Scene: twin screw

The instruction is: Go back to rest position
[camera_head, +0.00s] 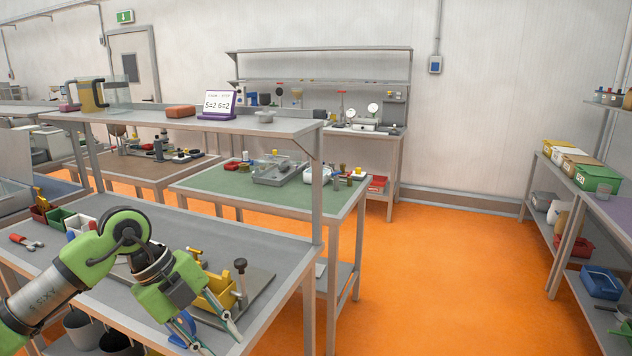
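My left arm comes in from the lower left over the near grey workbench (270,240). My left gripper (222,344) points down at the bench's front edge, low in the view. Its two fingers are spread apart, with nothing visible between them. Just behind it stand a yellow part (218,290) and an upright black-knobbed screw (240,268) on a flat plate (258,284). My arm hides part of this fixture. My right gripper is out of view.
A red-handled tool (22,241) and small bins, one green (62,218), lie left on the bench. A raised shelf (240,126) runs along its back. Orange floor (440,270) is clear to the right, up to a side rack with a blue bin (601,282).

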